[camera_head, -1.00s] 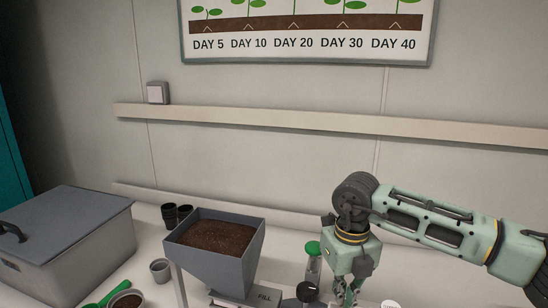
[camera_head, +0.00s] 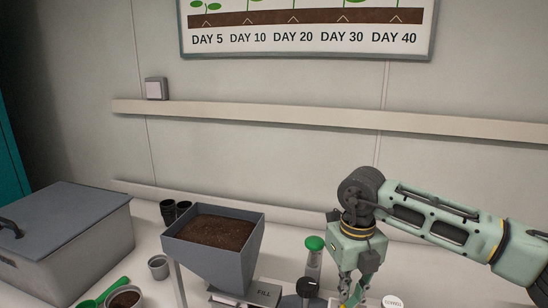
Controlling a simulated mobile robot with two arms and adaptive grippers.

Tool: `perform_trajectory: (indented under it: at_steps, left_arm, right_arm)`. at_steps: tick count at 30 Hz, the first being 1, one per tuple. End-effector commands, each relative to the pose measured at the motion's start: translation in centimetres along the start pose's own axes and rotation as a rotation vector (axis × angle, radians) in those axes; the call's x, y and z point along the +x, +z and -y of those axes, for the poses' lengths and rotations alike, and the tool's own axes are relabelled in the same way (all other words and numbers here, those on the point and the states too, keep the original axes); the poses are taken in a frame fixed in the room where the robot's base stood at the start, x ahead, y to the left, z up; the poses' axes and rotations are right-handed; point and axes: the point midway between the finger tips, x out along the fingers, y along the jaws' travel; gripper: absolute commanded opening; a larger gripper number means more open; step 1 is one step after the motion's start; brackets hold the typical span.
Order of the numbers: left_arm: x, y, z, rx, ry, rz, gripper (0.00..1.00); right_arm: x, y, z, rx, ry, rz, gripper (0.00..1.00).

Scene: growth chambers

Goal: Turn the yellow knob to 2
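My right gripper (camera_head: 353,296) points down at the bottom edge of the picture, at the end of the pale green arm from the right. Its fingers show a gap higher up, but their lower ends are too small and close to the edge to tell whether they are shut. A dark round knob or lid (camera_head: 307,287) is just left of it, and a white round labelled cap (camera_head: 392,301) is just right. My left gripper is not in view.
A hopper of soil (camera_head: 217,262) stands left of the gripper, with a plate marked FILL (camera_head: 264,293) beside it. A green-capped bottle (camera_head: 315,243) stands behind the gripper. A grey lidded box (camera_head: 80,248), several pots and a green scoop (camera_head: 103,293) are at left.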

Motion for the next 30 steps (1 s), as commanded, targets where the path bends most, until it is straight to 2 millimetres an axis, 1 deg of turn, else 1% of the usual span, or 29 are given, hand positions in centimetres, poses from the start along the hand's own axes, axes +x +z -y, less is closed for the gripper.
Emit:
perform_trajectory:
  at_steps: [10, 13, 27, 30]
  left_arm:
    - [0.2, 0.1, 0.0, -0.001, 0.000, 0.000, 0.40]
    - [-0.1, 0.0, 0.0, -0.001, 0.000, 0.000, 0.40]
    - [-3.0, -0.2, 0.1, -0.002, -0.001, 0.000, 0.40]
    - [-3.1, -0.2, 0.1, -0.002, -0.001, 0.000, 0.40]
  right_arm:
    - [-0.1, 0.8, 0.3, 0.002, -0.001, 0.002, 0.00]
    - [-0.5, 0.9, 0.3, 0.002, -0.001, 0.003, 0.00]
    - [-5.9, 0.9, 0.2, 0.001, -0.001, 0.004, 0.00]
    - [-6.2, 0.8, 0.2, 0.001, -0.001, 0.003, 0.00]
